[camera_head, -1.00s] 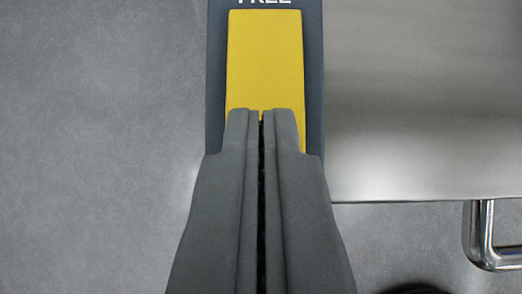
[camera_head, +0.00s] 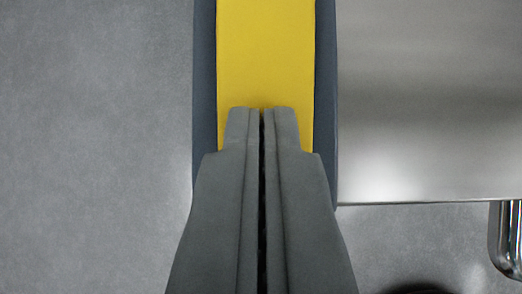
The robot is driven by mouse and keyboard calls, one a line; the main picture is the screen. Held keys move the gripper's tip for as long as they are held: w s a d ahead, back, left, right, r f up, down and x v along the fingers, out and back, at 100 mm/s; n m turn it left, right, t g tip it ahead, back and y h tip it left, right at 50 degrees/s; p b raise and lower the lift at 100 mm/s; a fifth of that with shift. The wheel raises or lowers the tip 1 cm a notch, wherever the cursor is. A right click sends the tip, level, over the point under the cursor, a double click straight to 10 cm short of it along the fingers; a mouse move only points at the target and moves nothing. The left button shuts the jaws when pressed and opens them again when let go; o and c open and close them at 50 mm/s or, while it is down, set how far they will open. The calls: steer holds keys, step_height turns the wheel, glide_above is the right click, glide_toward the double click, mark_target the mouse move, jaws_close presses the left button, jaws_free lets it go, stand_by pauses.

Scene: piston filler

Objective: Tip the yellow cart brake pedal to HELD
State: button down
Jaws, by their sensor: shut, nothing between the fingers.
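The yellow brake pedal (camera_head: 265,55) runs down from the top edge of the picture, set in a dark blue-grey housing (camera_head: 204,80) that shows as a strip on each side. My gripper (camera_head: 262,110) is shut and empty, with its fingertips over the pedal's lower visible part. I cannot tell whether the tips touch the pedal. The fingers hide the pedal's near end. No HELD or FREE lettering shows now.
A brushed metal surface (camera_head: 430,100) lies right of the housing. A bent chrome tube (camera_head: 505,240) stands at the lower right edge. A dark round thing (camera_head: 418,290) shows at the bottom. Plain grey floor (camera_head: 90,150) lies open on the left.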

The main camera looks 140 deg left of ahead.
steer(key=shift+r, duration=0.1)
steer(key=shift+r, duration=0.7)
steer(key=shift+r, duration=0.1)
steer(key=shift+r, duration=0.35)
steer(key=v, duration=1.2)
steer(key=shift+s+a, duration=0.3)
steer(key=shift+s, duration=0.1)
steer(key=shift+f, duration=0.1)
